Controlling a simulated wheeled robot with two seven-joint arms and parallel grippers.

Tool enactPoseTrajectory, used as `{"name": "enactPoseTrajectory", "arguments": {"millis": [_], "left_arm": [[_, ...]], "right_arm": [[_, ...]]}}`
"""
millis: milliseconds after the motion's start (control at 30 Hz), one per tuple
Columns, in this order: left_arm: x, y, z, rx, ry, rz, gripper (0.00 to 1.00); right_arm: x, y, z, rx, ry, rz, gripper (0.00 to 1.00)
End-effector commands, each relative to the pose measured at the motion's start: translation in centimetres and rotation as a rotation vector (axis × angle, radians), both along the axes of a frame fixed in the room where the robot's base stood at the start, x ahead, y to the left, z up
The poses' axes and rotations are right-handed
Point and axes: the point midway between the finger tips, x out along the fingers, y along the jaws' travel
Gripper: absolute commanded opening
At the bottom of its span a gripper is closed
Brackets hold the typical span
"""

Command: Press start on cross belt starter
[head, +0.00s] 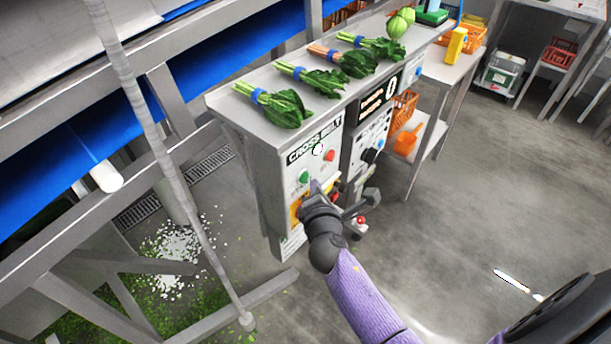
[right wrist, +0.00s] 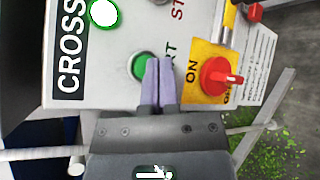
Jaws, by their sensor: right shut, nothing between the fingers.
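The cross belt starter (head: 294,166) is a light grey box under the steel shelf, labelled CROSS BELT. Its green start button (head: 304,177) and a red button (head: 330,155) sit on the front. My right gripper (head: 316,187) is in front of the box, just below and right of the green button. In the right wrist view the closed purple fingers (right wrist: 159,82) lie beside the green button (right wrist: 143,66) and overlap its edge; I cannot tell whether they touch it. A red rotary switch (right wrist: 216,76) on a yellow plate is to their right. My left gripper is not in view.
Bunches of greens (head: 275,106) lie on the steel shelf (head: 228,103) above the box. A second control box (head: 365,150) stands close on the right. A blue conveyor (head: 60,160) runs at left. The floor at right (head: 480,190) is mostly clear.

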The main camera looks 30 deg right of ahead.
Motion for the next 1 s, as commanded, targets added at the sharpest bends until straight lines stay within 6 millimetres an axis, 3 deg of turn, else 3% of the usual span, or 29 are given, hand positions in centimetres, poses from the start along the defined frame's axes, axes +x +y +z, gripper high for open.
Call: {"name": "enactPoseTrajectory", "arguments": {"millis": [200, 700, 1000], "left_arm": [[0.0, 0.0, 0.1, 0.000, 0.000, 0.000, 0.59], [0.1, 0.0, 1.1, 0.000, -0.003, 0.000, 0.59], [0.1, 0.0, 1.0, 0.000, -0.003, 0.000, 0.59]], "right_arm": [[-0.2, -0.1, 0.0, 0.000, 0.001, -0.001, 0.00], [-4.5, -1.9, 0.0, 0.000, 0.000, -0.001, 0.00], [-4.6, -1.9, 0.0, 0.001, 0.000, 0.000, 0.00]]}}
